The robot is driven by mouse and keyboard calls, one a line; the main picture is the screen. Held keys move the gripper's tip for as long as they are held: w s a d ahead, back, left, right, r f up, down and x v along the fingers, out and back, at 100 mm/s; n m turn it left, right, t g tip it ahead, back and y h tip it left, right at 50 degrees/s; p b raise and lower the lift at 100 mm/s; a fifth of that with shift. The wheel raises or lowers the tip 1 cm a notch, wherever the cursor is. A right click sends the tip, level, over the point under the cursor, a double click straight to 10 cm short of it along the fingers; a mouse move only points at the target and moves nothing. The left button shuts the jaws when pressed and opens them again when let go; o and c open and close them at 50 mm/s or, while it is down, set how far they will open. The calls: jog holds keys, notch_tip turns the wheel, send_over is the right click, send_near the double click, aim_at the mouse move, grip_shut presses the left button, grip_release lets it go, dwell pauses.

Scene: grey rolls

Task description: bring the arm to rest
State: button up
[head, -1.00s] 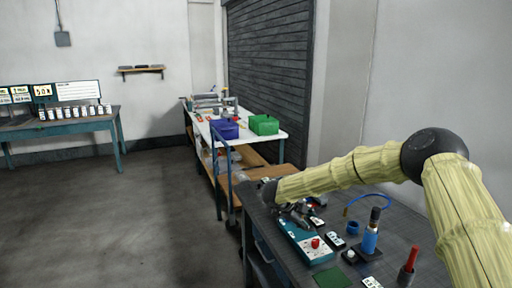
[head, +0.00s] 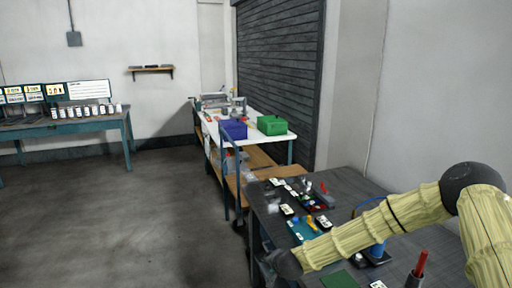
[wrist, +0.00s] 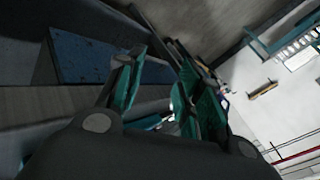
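My arm, pale yellow with dark joints, reaches in from the right edge of the head view. Its dark wrist end (head: 284,264) is by the left edge of the near dark table (head: 350,182); the fingers cannot be made out there. In the wrist view my gripper (wrist: 158,72) has its two teal-padded fingers apart, with nothing visible held between them.
Small parts, a teal tray (head: 299,231), a blue bottle (head: 377,250) and a red-handled tool (head: 421,263) lie or stand on the near table. A white table (head: 283,137) with a blue bin (head: 233,129) and green bin (head: 272,125) stands beyond. Floor at left is clear.

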jog(key=s+d+f+n+g+p, duration=0.15)
jog(key=s+f, duration=0.35)
jog(key=s, duration=0.5)
jog(key=s+d+f+n+g, duration=0.15)
jog(key=s+f, duration=0.35)
jog(key=s, duration=0.5)
jog(key=s+d+f+n+g+p, duration=0.1)
jog(key=s+f+n+g, duration=0.1)
jog(key=s+f, duration=0.5)
jog(key=s+d+r+n+g+h, duration=0.1)
jog(key=s+d, duration=0.3)
jog(key=s, duration=0.5)
jog(key=s+d+r+n+g, duration=0.1)
jog(key=s+d, duration=0.3)
jog(key=s, duration=0.5)
jog(key=s+d+r+n+g+h+p, duration=0.1)
jog(key=s+d+g, duration=0.1)
jog(key=s+d, duration=0.3)
jog(key=s, duration=0.3)
jog(key=shift+s+n+h, duration=0.3)
jog(key=shift+s, duration=0.1)
